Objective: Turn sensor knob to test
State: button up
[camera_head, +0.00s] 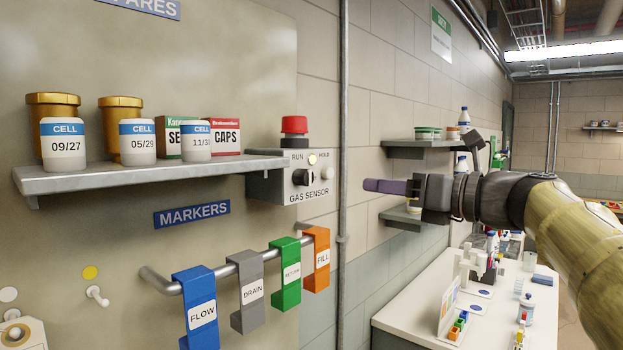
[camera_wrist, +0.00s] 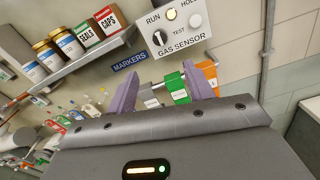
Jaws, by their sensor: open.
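The gas sensor box (camera_head: 285,190) is a light grey box on the wall at the right end of the shelf, with a red-topped part (camera_head: 294,128) above it. Its black sensor knob (camera_head: 301,177) is on the front face; in the wrist view the knob (camera_wrist: 160,38) is near the RUN, HOLD and TEST labels. I cannot tell exactly which mark it points to. My gripper (camera_head: 370,186) is open and empty, to the right of the box and apart from it. In the wrist view its two purple fingers (camera_wrist: 161,88) lie below the box.
A shelf (camera_head: 130,177) with jars, CELL containers and cartons adjoins the box. Below, a rail carries FLOW (camera_head: 200,310), DRAIN (camera_head: 250,290), RETURN (camera_head: 285,272) and FILL (camera_head: 316,260) markers. A vertical pipe (camera_head: 344,120) runs right of the box. A white bench (camera_head: 415,315) stands lower right.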

aim_at(309, 179)
jog(key=p+x, duration=0.5)
jog(key=x, duration=1.1)
jog(key=shift+w+a, duration=0.25)
jog(key=shift+a, duration=0.05)
jog(key=c, duration=1)
